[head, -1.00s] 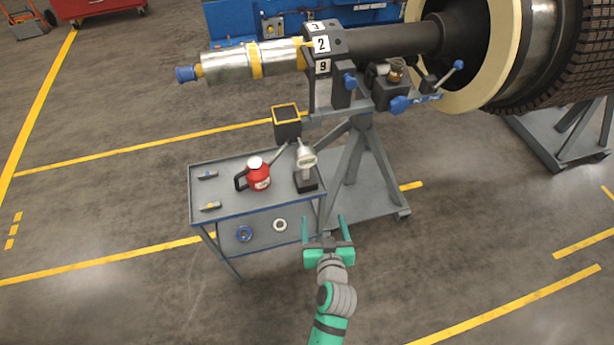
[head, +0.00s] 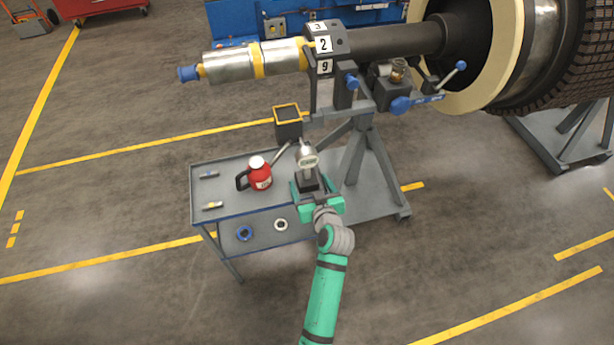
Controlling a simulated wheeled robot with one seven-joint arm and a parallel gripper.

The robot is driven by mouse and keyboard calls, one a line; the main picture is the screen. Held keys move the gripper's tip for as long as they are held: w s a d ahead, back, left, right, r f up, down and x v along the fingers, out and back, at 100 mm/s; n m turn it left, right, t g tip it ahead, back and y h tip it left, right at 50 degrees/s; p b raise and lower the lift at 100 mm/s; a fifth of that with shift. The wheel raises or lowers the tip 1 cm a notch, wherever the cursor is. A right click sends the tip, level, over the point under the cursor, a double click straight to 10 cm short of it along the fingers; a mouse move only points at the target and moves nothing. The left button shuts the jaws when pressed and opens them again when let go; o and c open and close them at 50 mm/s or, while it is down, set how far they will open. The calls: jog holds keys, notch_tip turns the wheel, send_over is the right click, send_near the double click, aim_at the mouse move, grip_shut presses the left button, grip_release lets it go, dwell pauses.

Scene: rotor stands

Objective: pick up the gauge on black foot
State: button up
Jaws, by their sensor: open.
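The gauge on black foot (head: 308,161) stands upright near the right end of the grey cart top, its round pale dial facing up and toward me. Its black foot is partly hidden by my gripper.
A red jug (head: 260,174) stands left of the gauge on the cart (head: 228,195). Two small tools (head: 211,206) lie at the left. A black box with a yellow rim (head: 287,121) and the rotor stand (head: 368,150) are close behind. A blue ring (head: 244,233) and a white ring (head: 280,225) lie on the lower shelf.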

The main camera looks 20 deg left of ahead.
aim_at(308, 178)
jog(key=shift+x, duration=2.25)
jog(key=shift+r, duration=0.1)
jog(key=c, duration=1.4)
jog(key=shift+r, duration=0.1)
jog(key=c, duration=0.4)
jog(key=shift+o, duration=0.3)
jog(key=shift+w, duration=0.1)
